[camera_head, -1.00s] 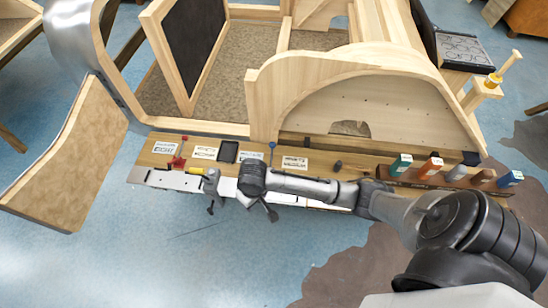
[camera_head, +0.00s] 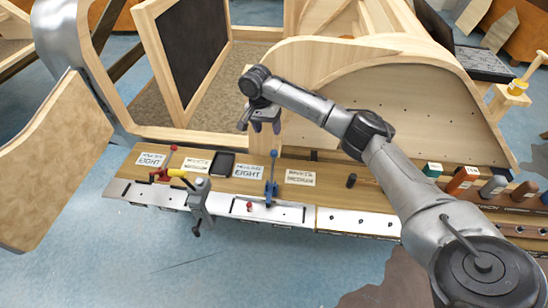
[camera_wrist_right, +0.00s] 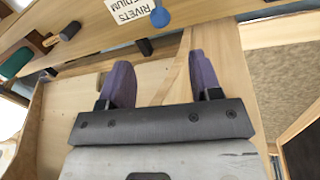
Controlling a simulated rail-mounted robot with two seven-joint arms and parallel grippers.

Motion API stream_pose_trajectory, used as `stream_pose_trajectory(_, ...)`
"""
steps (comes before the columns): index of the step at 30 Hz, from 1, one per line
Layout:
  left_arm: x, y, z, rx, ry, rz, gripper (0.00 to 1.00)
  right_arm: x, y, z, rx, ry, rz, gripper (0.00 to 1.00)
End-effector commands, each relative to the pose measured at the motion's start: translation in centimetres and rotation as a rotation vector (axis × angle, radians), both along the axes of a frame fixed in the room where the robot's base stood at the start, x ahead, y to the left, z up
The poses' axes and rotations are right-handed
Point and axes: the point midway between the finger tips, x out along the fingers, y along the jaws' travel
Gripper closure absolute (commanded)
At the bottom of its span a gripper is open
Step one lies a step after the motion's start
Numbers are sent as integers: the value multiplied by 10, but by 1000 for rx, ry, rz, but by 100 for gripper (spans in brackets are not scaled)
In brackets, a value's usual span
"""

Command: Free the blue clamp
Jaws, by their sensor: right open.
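The blue clamp (camera_head: 271,186) stands upright at the front edge of the wooden bench, its round blue knob on top. The knob also shows at the top of the right wrist view as a blue disc (camera_wrist_right: 160,17). My right gripper (camera_head: 262,126) is open and empty, behind and above the clamp in the head view, apart from it. Its two purple-grey fingers (camera_wrist_right: 163,80) are spread in the right wrist view, with nothing between them. My left gripper is not in view.
Label cards (camera_head: 248,171) and a dark tray (camera_head: 222,164) lie on the bench (camera_head: 335,187). The wooden bodyframe (camera_head: 410,105) rises behind.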

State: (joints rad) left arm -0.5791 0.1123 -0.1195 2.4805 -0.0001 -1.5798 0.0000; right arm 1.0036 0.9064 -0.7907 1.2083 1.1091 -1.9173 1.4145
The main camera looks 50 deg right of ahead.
Motion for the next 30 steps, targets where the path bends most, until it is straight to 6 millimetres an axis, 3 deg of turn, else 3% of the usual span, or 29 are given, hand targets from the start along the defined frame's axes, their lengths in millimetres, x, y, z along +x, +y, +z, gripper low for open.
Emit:
stream_pose_trajectory(6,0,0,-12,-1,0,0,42,-8,-2,-44,-2,4,2,42)
stream_pose_trajectory(15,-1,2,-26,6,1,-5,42,-18,-5,-93,-1,3,4,42)
stream_pose_trajectory(21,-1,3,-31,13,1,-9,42,-21,-6,-113,-1,1,4,42)
stream_pose_trajectory(30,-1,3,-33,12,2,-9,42,-23,-6,-121,-1,0,4,42)
